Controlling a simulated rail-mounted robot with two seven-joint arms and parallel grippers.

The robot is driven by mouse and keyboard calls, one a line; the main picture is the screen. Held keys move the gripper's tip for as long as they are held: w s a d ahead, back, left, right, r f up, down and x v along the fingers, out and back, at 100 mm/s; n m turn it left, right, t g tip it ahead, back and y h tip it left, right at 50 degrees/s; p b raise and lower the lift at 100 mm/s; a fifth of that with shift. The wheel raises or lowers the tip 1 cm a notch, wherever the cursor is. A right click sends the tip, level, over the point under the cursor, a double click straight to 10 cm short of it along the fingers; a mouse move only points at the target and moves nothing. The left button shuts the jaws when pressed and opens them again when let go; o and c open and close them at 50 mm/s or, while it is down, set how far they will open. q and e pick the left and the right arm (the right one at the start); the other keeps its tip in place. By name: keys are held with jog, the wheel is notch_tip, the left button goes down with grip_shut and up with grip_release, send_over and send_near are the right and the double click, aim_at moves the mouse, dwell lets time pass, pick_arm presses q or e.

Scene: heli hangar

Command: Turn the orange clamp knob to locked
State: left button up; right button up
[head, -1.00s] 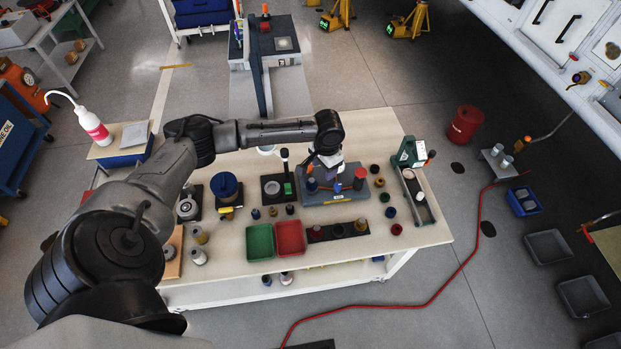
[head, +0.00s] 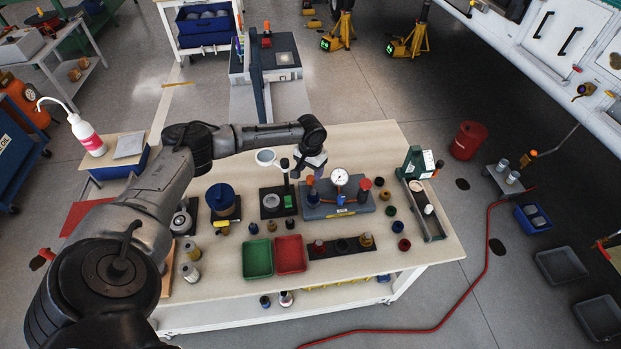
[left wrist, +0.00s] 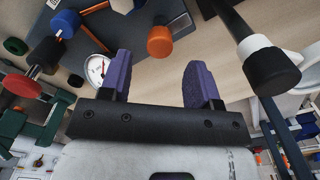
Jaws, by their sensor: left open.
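The orange clamp knob (left wrist: 159,42) shows as a short orange cylinder in the left wrist view, on the grey fixture, beyond the gap between my fingers. In the head view the grey fixture (head: 343,208) stands on the workbench with a white dial gauge (head: 340,176), which also shows in the left wrist view (left wrist: 97,67). My left gripper (head: 311,165) is open and empty above the fixture's left end; its two purple fingers show in the left wrist view (left wrist: 154,85). My right gripper is not in view.
A black-topped post (head: 284,163) stands close left of the gripper; its black head looms at right in the left wrist view (left wrist: 272,70). A red knob (head: 365,184) is at the fixture's right end. Green (head: 257,272) and red (head: 291,268) trays lie in front.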

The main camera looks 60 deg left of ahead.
aim_at(310, 178)
pick_arm(q)
jog(key=shift+f+b, duration=0.3)
jog(key=shift+f, duration=1.65)
